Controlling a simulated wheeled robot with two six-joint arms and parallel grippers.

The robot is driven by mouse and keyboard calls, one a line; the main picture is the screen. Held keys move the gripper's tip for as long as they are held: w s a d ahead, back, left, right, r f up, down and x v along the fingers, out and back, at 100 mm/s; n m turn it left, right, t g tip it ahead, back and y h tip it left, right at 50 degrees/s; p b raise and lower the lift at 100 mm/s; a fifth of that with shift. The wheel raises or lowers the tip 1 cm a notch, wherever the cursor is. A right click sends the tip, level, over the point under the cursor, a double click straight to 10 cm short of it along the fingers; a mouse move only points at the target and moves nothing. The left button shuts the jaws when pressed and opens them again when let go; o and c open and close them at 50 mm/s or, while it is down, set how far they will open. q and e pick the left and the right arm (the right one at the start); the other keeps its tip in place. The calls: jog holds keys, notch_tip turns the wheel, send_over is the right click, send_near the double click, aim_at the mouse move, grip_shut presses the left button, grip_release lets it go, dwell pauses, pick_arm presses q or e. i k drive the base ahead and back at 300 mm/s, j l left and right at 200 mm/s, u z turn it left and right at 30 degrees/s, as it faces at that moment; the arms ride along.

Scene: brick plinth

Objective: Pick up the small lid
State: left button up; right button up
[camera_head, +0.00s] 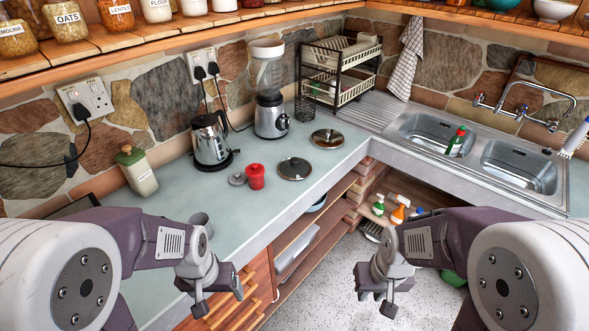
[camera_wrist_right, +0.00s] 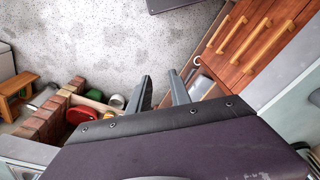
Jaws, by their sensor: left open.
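Several lids lie on the grey-green counter. Two larger round lids with knobs lie to the right, a nearer lid (camera_head: 294,169) and a further lid (camera_head: 327,138). I cannot tell for sure which is the small lid. My left gripper (camera_head: 220,296) is open and empty, in front of the counter's near part and apart from the lids. My right gripper (camera_head: 376,300) is over the floor; the right wrist view shows its fingers (camera_wrist_right: 160,82) apart with nothing between them.
A dish rack (camera_head: 341,70) is in the corner, with the double sink (camera_head: 520,165) to the right. A grey cup (camera_head: 201,222) stands near my left arm.

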aim_at(293, 168)
jog(key=i+l+u, duration=0.25)
jog(key=u, duration=0.25)
jog(key=i+l+u, duration=0.65)
jog(key=l+u, duration=0.3)
